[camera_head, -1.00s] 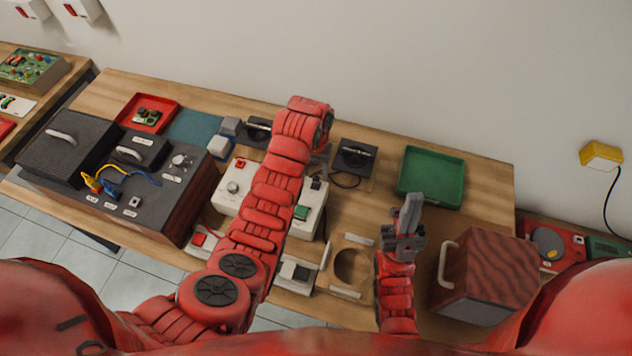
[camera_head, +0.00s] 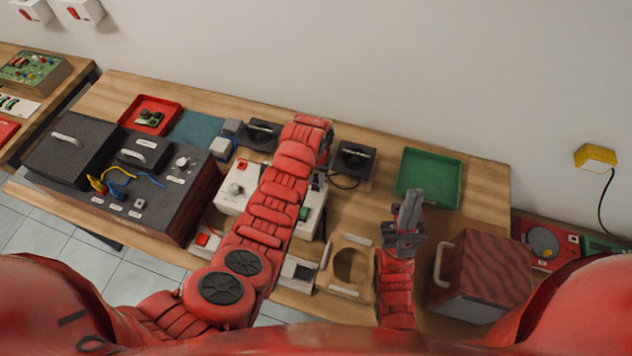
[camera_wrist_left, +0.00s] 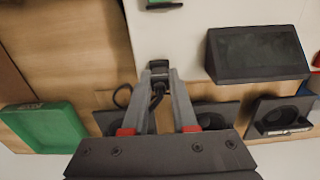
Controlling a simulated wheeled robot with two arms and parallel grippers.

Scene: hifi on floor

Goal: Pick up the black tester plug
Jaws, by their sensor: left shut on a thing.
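The black tester plug (camera_wrist_left: 158,68) shows in the left wrist view between the tips of my left gripper (camera_wrist_left: 158,88), at the edge of the white tester (camera_wrist_left: 170,35). My left gripper is shut on it, and a dark cord runs back between the fingers. Whether the plug is clear of the tester I cannot tell. In the head view my left gripper (camera_head: 321,172) is mostly hidden by my own arm, which also covers part of the tester (camera_head: 232,199). My right gripper (camera_head: 409,212) points up over the right of the bench, apart from everything; its finger gap is unclear.
Two black speaker-like units (camera_head: 356,158) stand at the back of the bench. A green tray (camera_head: 430,176) lies right of them. A wooden box with a handle (camera_head: 485,275) stands at the front right. A dark case (camera_head: 150,190) with cables is at left. Bare wood surrounds the green tray.

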